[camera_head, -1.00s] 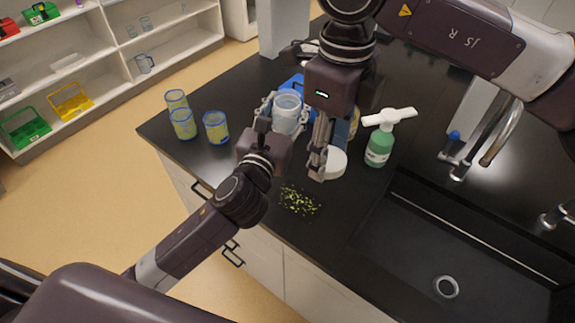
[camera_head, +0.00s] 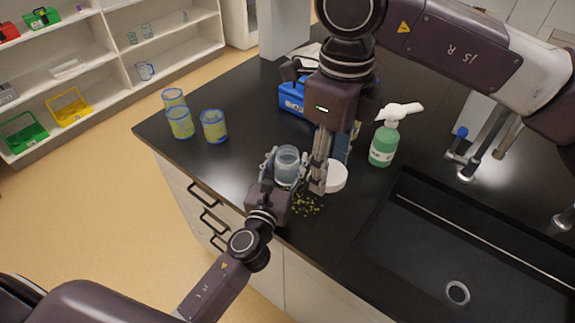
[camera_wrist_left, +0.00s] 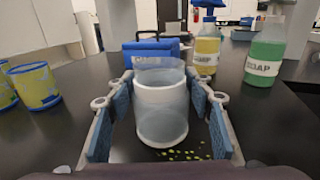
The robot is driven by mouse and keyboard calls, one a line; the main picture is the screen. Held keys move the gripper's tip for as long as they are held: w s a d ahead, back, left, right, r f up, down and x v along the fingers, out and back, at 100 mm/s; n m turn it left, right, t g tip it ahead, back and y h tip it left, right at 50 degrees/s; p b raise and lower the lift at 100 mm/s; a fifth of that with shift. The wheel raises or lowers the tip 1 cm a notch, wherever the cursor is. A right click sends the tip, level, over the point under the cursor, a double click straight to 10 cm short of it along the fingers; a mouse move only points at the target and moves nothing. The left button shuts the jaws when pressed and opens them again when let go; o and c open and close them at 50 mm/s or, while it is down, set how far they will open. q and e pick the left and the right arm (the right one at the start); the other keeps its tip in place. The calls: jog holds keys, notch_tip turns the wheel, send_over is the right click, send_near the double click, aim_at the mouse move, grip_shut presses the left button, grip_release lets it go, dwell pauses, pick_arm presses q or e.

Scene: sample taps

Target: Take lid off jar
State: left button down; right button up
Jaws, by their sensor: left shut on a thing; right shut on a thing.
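The jar (camera_head: 287,166) is a translucent, whitish container with its top open. In the left wrist view the jar (camera_wrist_left: 162,115) stands upright between the finger pads of my left gripper (camera_wrist_left: 160,118). My left gripper (camera_head: 283,172) is shut on the jar near the counter's front edge. The white round lid (camera_head: 337,177) is off the jar, just to its right. My right gripper (camera_head: 318,186) points down between jar and lid and is shut on the lid's left edge; its fingers partly hide that edge. Whether the lid touches the counter I cannot tell.
Yellow-green bits (camera_head: 306,205) lie scattered by the front edge. Several blue-rimmed cups (camera_head: 214,127) stand left. A blue box (camera_head: 291,97) is behind, and a green soap bottle (camera_head: 384,145) stands right. The sink (camera_head: 430,250) is at front right. The left-middle counter is clear.

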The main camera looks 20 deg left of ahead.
pick_arm(q)
jog(key=shift+w+f, duration=0.1)
jog(key=shift+f, duration=0.2)
jog(key=shift+f, duration=0.1)
jog(key=c, duration=1)
grip_release()
jog(key=shift+o, duration=0.2)
